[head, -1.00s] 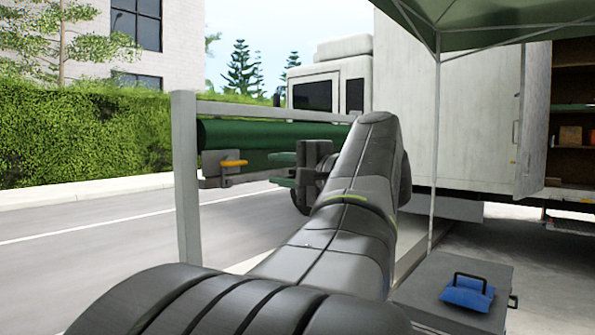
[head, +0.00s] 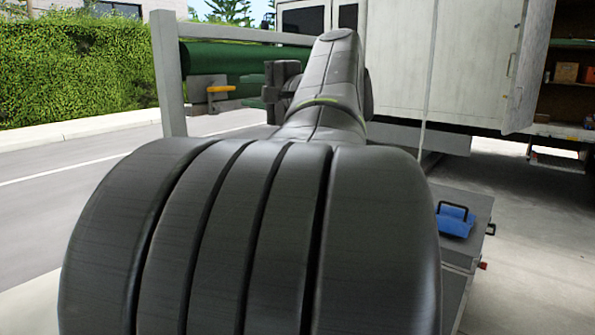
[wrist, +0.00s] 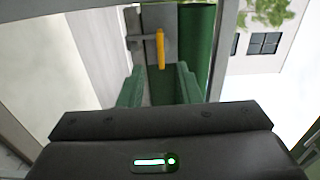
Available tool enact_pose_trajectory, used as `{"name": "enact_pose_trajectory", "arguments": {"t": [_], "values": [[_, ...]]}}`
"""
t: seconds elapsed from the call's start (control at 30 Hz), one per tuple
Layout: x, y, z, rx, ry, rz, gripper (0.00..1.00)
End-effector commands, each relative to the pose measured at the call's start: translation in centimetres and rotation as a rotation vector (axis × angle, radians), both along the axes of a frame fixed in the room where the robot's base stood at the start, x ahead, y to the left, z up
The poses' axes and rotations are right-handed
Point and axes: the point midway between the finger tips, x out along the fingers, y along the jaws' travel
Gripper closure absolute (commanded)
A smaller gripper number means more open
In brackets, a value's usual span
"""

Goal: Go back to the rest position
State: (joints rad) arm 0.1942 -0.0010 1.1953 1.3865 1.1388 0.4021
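My gripper (wrist: 158,88) shows in the wrist view with its two green fingers apart and nothing held between them. In the head view the clamp's handle (head: 221,88) shows left of my gripper (head: 268,95), below the green roll (head: 240,60).
A grey frame post (head: 169,75) stands left of the roll. A white truck (head: 440,60) with open shelves is behind at right. A grey case (head: 470,210) with a blue item (head: 456,221) stands at lower right. Open pavement lies further right.

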Motion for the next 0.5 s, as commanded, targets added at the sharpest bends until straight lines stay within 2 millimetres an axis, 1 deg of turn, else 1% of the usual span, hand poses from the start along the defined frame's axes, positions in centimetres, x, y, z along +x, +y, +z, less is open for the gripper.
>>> {"name": "enact_pose_trajectory", "arguments": {"t": [0.03,0.3,0.5], "values": [[0.5,0.7,0.0,0.0,0.001,0.004,0.69],[3.0,3.9,0.1,0.001,0.001,0.004,0.69],[4.6,5.9,0.1,0.001,0.001,0.002,0.69]]}}
